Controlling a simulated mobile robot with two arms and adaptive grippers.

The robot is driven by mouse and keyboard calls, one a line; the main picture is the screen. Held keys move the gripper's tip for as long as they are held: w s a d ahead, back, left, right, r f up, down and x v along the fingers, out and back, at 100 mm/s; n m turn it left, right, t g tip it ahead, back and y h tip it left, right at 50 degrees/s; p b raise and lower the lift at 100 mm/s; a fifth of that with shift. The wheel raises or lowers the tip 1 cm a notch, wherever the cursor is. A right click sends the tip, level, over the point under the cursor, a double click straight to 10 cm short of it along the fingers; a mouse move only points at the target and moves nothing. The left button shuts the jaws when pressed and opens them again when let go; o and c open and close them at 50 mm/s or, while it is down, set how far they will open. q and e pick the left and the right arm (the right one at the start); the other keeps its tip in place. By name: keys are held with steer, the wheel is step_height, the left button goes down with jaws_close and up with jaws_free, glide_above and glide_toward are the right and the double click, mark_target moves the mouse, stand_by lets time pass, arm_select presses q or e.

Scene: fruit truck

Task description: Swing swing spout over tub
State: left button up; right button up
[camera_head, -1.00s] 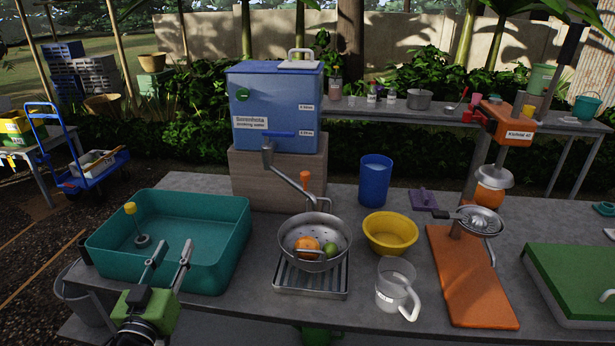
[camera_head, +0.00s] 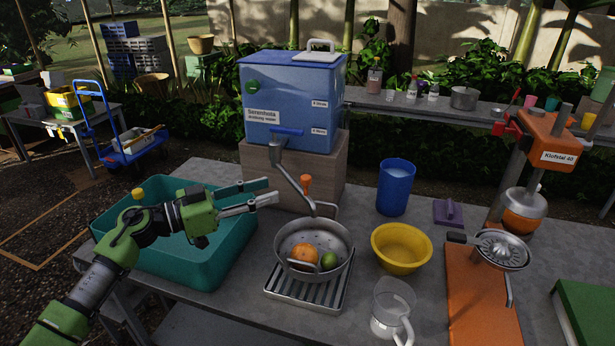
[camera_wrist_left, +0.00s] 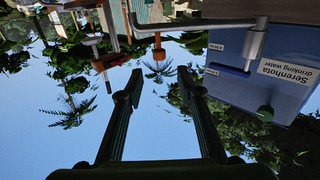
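My left gripper (camera_head: 273,190) is open and empty, just left of the spout, above the tub's right side. It also shows open in the wrist view (camera_wrist_left: 159,88). My right gripper is out of view.
The colander holds an orange and a green fruit and stands on a drain grate (camera_head: 300,290). A blue cup (camera_head: 395,190), yellow bowl (camera_head: 400,262) and clear jug (camera_head: 390,310) stand to its right. An orange juicer board (camera_head: 480,300) is farther right.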

mark_target(305, 176)
arm_select(q)
steer(key=p+x, duration=0.1)
steer(key=x, duration=0.9)
steer(key=shift+d, duration=0.15)
steer(key=shift+w+d, duration=0.2)
steer(key=shift+d, duration=0.2)
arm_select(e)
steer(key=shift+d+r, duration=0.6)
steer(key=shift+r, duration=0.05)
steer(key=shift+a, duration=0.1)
arm_select(q)
jaws_close()
steer(key=shift+a, duration=0.15)
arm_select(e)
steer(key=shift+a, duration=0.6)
